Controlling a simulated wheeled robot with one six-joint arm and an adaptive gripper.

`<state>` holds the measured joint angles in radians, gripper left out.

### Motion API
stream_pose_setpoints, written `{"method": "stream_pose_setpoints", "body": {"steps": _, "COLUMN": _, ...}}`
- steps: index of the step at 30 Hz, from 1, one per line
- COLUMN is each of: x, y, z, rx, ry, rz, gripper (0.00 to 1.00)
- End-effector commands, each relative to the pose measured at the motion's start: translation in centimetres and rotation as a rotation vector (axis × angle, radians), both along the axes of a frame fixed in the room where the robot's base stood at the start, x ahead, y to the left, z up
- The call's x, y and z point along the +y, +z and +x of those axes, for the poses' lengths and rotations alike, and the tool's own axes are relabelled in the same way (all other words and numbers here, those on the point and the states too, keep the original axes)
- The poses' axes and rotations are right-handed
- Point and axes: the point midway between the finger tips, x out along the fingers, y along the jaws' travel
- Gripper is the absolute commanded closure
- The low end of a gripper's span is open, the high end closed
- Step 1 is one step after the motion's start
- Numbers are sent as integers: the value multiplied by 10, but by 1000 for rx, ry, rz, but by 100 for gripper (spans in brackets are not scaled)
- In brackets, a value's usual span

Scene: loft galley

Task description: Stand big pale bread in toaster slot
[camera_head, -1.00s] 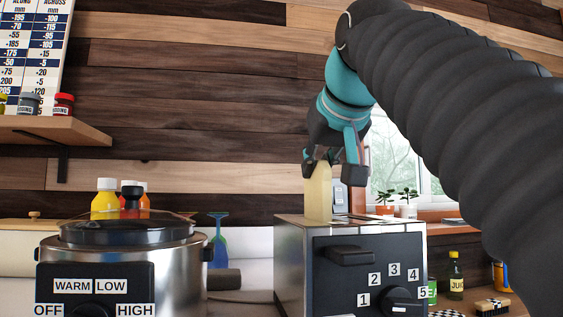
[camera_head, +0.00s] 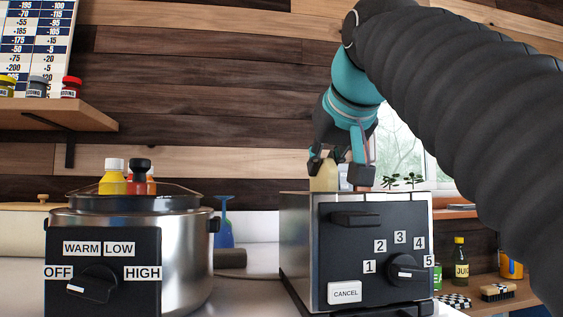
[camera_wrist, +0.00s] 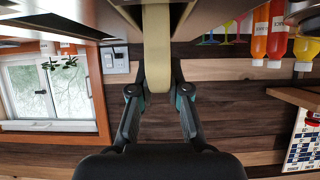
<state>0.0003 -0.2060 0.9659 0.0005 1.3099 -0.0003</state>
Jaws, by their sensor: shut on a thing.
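The big pale bread (camera_head: 325,176) is a pale yellow upright slab at the top of the steel toaster (camera_head: 297,235). My gripper (camera_head: 339,170) is shut on its upper part, just above the toaster. The wrist view shows the bread (camera_wrist: 157,40) between my two fingers (camera_wrist: 160,90), running into a gap between the toaster's top surfaces (camera_wrist: 205,15). The lower part of the bread is hidden by the toaster, so I cannot tell how deep it sits. The toaster's black front has a lever (camera_head: 355,218), a numbered dial (camera_head: 405,268) and a cancel button (camera_head: 344,292).
A slow cooker (camera_head: 185,265) stands left of the toaster, with bottles (camera_head: 112,180) behind it. A blue glass (camera_head: 224,235) stands between them. A juice bottle (camera_head: 461,260) and a brush (camera_head: 497,291) are at the right. A shelf (camera_head: 60,113) with jars hangs at the left.

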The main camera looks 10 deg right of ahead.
Motion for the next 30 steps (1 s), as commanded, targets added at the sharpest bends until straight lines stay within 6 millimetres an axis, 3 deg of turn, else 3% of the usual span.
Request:
{"method": "stream_pose_setpoints", "body": {"steps": 1, "x": 0, "y": 0, "z": 0, "rx": 0, "ry": 0, "rz": 0, "gripper": 100}}
{"method": "stream_pose_setpoints", "body": {"steps": 2, "x": 0, "y": 0, "z": 0, "rx": 0, "ry": 0, "rz": 0, "gripper": 77}}
{"method": "stream_pose_setpoints", "body": {"steps": 5, "x": 0, "y": 0, "z": 0, "rx": 0, "ry": 0, "rz": 0, "gripper": 55}}
{"method": "stream_pose_setpoints", "body": {"steps": 17, "x": 0, "y": 4, "z": -6, "rx": -1, "ry": 0, "rz": 0, "gripper": 55}}
{"method": "stream_pose_setpoints", "body": {"steps": 30, "x": 0, "y": 42, "z": -75, "rx": -4, "ry": 0, "rz": 0, "gripper": 55}}
